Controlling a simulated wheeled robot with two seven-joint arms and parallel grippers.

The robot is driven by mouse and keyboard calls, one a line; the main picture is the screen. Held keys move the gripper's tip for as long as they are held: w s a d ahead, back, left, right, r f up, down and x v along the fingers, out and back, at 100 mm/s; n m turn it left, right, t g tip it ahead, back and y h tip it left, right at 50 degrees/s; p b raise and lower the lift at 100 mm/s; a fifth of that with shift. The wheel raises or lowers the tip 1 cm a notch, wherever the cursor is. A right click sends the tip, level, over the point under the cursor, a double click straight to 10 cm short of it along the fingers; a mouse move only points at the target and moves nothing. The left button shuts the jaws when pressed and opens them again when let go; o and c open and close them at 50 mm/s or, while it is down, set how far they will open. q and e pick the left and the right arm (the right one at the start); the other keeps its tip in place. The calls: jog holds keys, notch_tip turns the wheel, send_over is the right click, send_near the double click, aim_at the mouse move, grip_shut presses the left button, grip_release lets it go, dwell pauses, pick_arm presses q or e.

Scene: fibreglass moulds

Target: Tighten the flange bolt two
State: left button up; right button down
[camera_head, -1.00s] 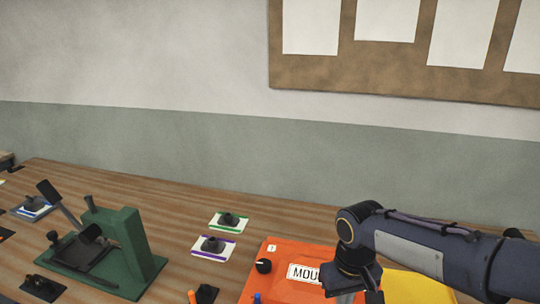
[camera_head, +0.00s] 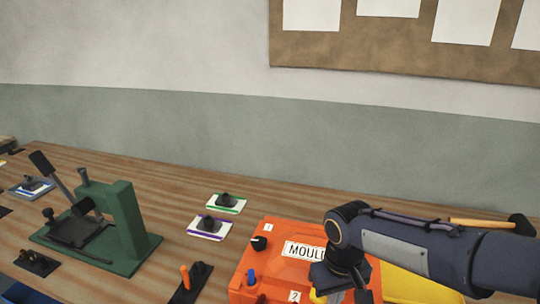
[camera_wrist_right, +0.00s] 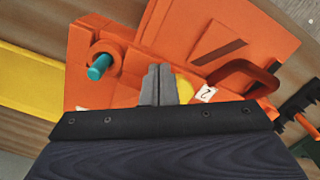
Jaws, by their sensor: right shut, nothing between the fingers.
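The orange mould (camera_head: 276,262) stands at the lower middle of the head view, with a "MOULD" label, a tag "1" by a black knob (camera_head: 259,243) and a tag "2" (camera_head: 294,297). The right wrist view also shows tag "2" (camera_wrist_right: 205,94). Beside it a yellow round part (camera_wrist_right: 185,90), perhaps flange bolt two, is partly hidden behind my fingers. My right gripper (camera_wrist_right: 158,86) is shut and empty, close over the mould near tag "2"; I cannot tell whether it touches. A teal bolt (camera_wrist_right: 100,67) sits in an orange lug to its left. My left gripper is not in view.
A green clamp stand (camera_head: 125,230) is at the left. Cards with green (camera_head: 227,203) and purple (camera_head: 209,228) stripes bear dark knobs. An orange-handled tool (camera_head: 185,277) lies left of the mould. A yellow block (camera_head: 405,285) is right of it. An orange clamp-like handle (camera_wrist_right: 250,75) is near the fingers.

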aim_at(320, 302)
jog(key=shift+w+a, duration=0.2)
dwell(0.6)
jog(key=shift+s+a+p, duration=0.2)
jog(key=shift+a+p, duration=0.15)
jog(key=shift+p, duration=0.05)
jog(key=shift+s+a, duration=0.15)
jog(key=shift+a, duration=0.35)
jog(key=shift+a+p, duration=0.5)
dwell(0.3)
jog(key=shift+s+a, duration=0.1)
jog(key=shift+s, duration=0.2)
notch_tip(320, 302, up, 6)
jog(key=p, duration=0.5)
